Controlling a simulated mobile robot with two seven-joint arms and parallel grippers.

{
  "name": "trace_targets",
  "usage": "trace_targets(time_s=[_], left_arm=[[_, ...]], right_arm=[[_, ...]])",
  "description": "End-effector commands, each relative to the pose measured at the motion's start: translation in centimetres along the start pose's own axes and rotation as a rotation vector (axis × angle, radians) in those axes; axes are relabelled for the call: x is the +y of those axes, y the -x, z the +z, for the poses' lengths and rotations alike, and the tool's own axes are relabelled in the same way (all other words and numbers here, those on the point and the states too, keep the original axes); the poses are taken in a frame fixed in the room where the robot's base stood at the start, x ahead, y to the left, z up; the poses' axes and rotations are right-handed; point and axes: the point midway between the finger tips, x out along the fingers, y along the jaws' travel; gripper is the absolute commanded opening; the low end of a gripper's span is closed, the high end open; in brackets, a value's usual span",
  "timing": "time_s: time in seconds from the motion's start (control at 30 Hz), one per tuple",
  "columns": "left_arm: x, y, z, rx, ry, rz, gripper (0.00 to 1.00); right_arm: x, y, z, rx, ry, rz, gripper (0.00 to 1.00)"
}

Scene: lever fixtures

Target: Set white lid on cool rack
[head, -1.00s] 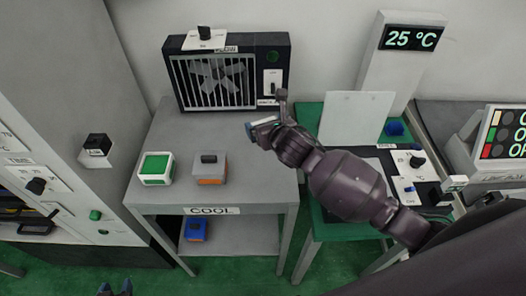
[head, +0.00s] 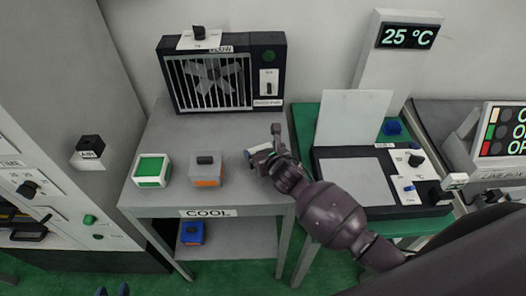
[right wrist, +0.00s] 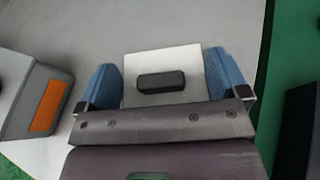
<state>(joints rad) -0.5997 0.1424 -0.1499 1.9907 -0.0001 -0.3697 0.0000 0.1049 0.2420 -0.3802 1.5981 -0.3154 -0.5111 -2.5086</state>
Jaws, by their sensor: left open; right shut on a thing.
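The white lid (right wrist: 165,62), a square plate with a dark handle, sits between the blue fingertips of my right gripper (right wrist: 164,85) in the right wrist view. In the head view, the right gripper (head: 258,151) is shut on it over the right side of the cool rack (head: 158,212), a grey table with a COOL label. The lid is mostly hidden there, and I cannot tell whether it touches the tabletop.
A white box with a green top (head: 152,170) and a grey box with an orange front (head: 207,169) stand on the rack, left of my right gripper. A fan unit (head: 222,78) stands at the back. A blue block (head: 192,232) is on the lower shelf. A green table (head: 305,125) stands right.

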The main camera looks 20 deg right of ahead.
Motion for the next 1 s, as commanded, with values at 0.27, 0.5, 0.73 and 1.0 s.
trace_targets(time_s=[0.27, 0.5, 0.73, 1.0], left_arm=[[0.0, -0.1, 0.1, 0.0, 0.0, 0.0, 0.43], [0.0, 0.0, 0.0, 0.001, 0.0, 0.0, 0.43], [0.0, 0.1, -0.2, 0.001, 0.0, 0.0, 0.43], [-0.1, 0.4, -0.6, 0.0, 0.0, 0.0, 0.43]], right_arm=[[0.0, -0.1, -0.3, 0.0, 0.001, 0.0, 0.69], [0.0, -0.1, -0.2, 0.0, 0.0, 0.0, 1.0], [-0.1, 1.1, 0.1, 0.0, 0.002, 0.0, 1.0], [-0.1, 5.8, 0.1, 0.0, 0.003, 0.001, 1.0]])
